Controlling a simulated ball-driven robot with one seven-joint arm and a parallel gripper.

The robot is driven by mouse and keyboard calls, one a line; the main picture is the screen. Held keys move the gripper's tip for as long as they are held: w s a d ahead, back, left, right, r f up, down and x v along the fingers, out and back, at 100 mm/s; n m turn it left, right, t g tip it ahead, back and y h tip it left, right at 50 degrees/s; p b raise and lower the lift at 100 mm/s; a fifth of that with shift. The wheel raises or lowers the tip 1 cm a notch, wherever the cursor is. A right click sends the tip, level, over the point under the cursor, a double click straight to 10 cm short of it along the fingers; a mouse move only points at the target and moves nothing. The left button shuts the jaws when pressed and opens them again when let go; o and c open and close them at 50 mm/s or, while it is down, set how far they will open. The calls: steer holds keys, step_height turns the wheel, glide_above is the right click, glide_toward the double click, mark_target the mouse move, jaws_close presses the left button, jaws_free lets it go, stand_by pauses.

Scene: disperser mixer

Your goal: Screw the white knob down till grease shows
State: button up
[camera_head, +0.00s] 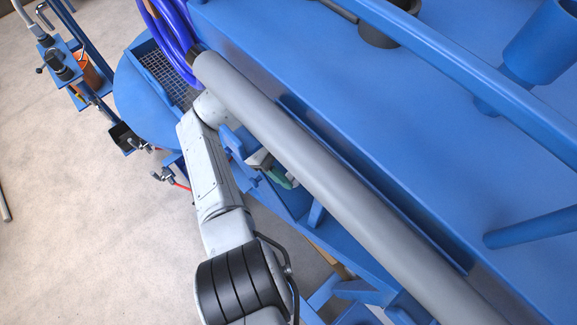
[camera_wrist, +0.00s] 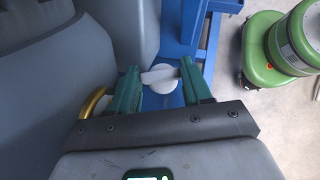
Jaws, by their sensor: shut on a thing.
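The white knob (camera_wrist: 162,83) shows in the wrist view, round with a raised bar across its top. My gripper (camera_wrist: 160,76) has its two green fingers on either side of the knob's bar, shut on it. The knob sits in front of a blue surface, and what lies beneath it is hidden. I see no grease around it. In the head view the knob is hidden under the grey pipe and my arm; only a bit of green by the blue frame (camera_head: 283,183) shows there.
A large grey body (camera_wrist: 115,25) stands close to my gripper in the wrist view. A brass-coloured curved piece (camera_wrist: 94,101) is at its left. A green round machine (camera_wrist: 278,45) stands on the floor at right. In the head view a long grey pipe (camera_head: 330,175) crosses above my arm.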

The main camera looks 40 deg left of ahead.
steer(key=o, duration=1.1)
steer(key=shift+c, duration=0.2)
steer(key=shift+n+t, duration=0.3)
steer(key=n+t+y+b, duration=0.1)
steer(key=n+t, duration=0.1)
steer(key=n, duration=0.1)
steer(key=shift+s+d+f, duration=0.1)
steer(key=shift+s+f, duration=0.05)
steer(key=n+t+y+b, duration=0.1)
steer(key=n, duration=0.1)
steer(key=n+t+y+b, duration=0.1)
steer(key=n+b, duration=0.1)
steer(key=shift+s+d+f+n+t+y, duration=0.1)
steer(key=shift+s+d+n+t+y, duration=0.1)
steer(key=shift+n+t+y, duration=0.1)
steer(key=n+y+b, duration=0.1)
steer(key=b, duration=0.2)
steer(key=shift+f+n+t, duration=0.1)
steer(key=shift+n+t, duration=0.3)
steer(key=n+y+b, duration=0.1)
steer(key=b, duration=0.2)
steer(key=n+b, duration=0.1)
steer(key=b, duration=0.2)
steer(key=shift+d+y+b, duration=0.1)
steer(key=shift+y+b, duration=0.25)
steer(key=shift+y, duration=0.05)
